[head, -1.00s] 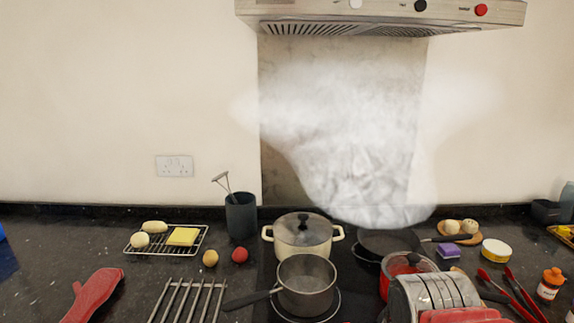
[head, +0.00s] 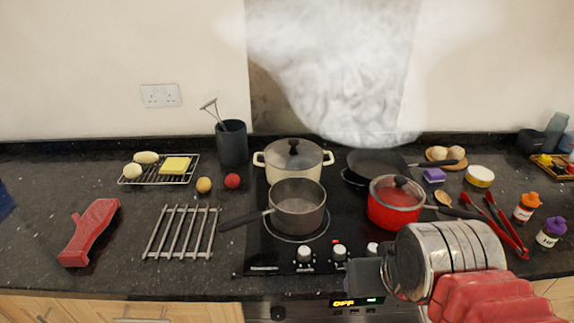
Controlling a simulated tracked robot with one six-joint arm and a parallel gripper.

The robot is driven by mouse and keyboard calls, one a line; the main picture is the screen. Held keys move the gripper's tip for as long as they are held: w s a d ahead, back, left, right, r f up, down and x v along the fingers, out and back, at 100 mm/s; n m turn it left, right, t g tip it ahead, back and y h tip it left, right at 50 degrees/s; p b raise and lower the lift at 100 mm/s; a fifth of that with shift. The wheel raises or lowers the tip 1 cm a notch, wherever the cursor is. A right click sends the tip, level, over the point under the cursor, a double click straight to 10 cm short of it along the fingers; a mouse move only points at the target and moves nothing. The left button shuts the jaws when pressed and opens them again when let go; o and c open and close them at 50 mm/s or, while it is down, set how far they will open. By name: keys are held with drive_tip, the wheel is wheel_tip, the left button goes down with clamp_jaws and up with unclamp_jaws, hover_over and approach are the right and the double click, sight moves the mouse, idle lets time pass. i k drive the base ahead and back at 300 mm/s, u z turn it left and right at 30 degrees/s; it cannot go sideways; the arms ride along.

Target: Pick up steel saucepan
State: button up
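The steel saucepan (head: 298,207), open and grey with a dark handle pointing left, sits on the front left ring of the black hob (head: 262,250). No lid is on it. My gripper (head: 368,276) is at the lower right, in front of the hob's knobs and to the right of the saucepan, apart from it. Only its dark end shows beyond my silver and red arm, and its fingers are not clear enough to tell whether they are open or shut.
A cream lidded pot (head: 293,161) stands behind the saucepan. A red lidded pan (head: 394,203) stands to its right, with a black frying pan (head: 375,166) behind. A metal trivet (head: 182,232) lies left, near the saucepan's handle. A red oven mitt (head: 90,232) lies farther left.

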sight(297, 203)
drive_tip(key=u, duration=0.35)
drive_tip(key=k, duration=0.95)
drive_tip(key=u, duration=0.65)
drive_tip(key=k, duration=0.4)
drive_tip(key=u, duration=0.45)
drive_tip(key=i, duration=1.7)
drive_tip(key=z, duration=0.3)
